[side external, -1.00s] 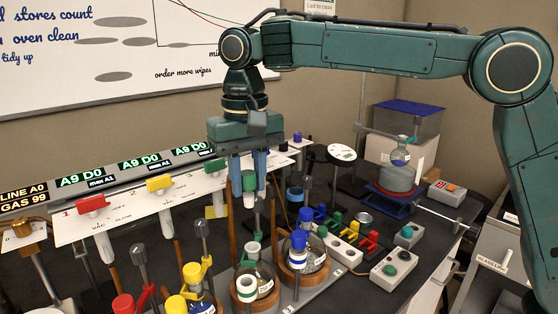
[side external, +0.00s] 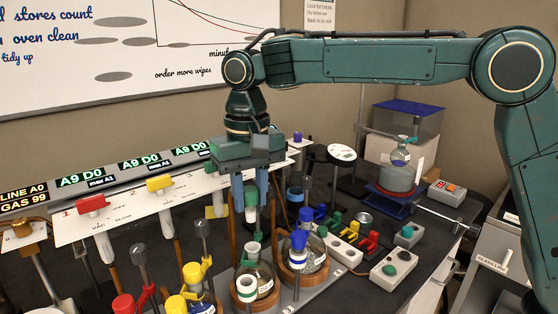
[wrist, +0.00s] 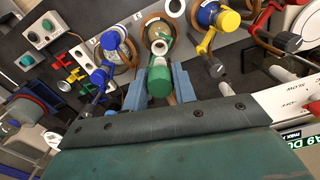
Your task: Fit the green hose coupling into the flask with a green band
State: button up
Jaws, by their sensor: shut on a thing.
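My gripper (side external: 250,196) points down with its blue fingers shut on the green hose coupling (side external: 250,203). The coupling is green on top with a pale lower end, and looks upright. In the wrist view the coupling (wrist: 159,80) sits between the two fingers (wrist: 159,88). The clear flask with a green band (side external: 262,272) stands in a brown ring below, its neck (side external: 252,249) just under the coupling. A gap shows between coupling and neck. In the wrist view the neck (wrist: 158,46) appears just beyond the coupling's end.
A flask with blue fittings (side external: 299,242) stands close on the right. Yellow fittings (side external: 194,275) and a red one (side external: 123,304) are at the lower left. A white valve panel (side external: 130,205) runs behind on the left. Control boxes (side external: 393,269) sit to the right.

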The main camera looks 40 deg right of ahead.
aim_at(252, 220)
jog(key=shift+f, duration=2.4)
jog(key=shift+f, duration=1.75)
dwell(0.3)
jog(key=o, duration=1)
jog(key=shift+r, duration=0.1)
jog(key=shift+r, duration=6.75)
